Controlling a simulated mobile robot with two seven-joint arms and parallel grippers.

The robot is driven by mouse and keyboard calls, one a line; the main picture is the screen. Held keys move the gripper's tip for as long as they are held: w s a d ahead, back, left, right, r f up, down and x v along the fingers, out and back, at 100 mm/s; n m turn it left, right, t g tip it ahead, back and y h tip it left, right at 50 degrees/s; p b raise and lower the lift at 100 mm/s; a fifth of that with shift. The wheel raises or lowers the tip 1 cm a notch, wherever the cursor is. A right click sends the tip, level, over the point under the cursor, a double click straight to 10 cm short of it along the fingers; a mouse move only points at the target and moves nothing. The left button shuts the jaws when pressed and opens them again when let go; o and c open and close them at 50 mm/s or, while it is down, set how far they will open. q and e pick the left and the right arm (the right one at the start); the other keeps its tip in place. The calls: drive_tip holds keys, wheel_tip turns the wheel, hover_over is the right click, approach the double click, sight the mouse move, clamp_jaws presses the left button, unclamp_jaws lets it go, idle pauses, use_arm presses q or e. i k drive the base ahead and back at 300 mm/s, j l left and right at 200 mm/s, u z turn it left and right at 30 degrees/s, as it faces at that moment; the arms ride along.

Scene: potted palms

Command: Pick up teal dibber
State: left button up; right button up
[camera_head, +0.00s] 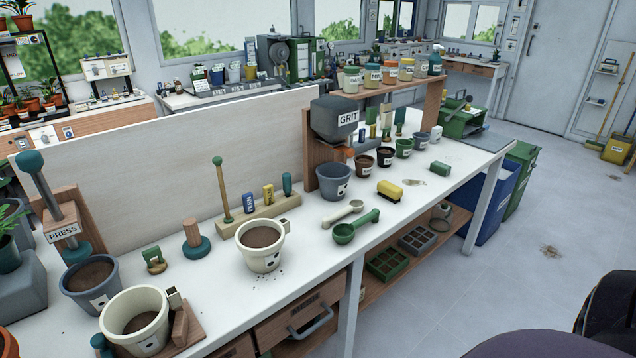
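A short teal piece with a rounded top (287,184), which looks like the teal dibber, stands upright in a long wooden rack (262,221) on the white workbench. Its lower end is hidden in the rack. A tall, thin stick with a green ball top (222,190) rises at the rack's left end. Neither of my grippers is in view.
A cream pot of soil (262,246) stands in front of the rack. A wooden peg on a teal base (194,241) is to its left. A grit dispenser (333,125) stands to the right over a grey pot (335,182). Scoops (356,226) lie on clear bench in front.

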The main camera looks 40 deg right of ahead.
sight(286, 177)
drive_tip(key=z, duration=1.05)
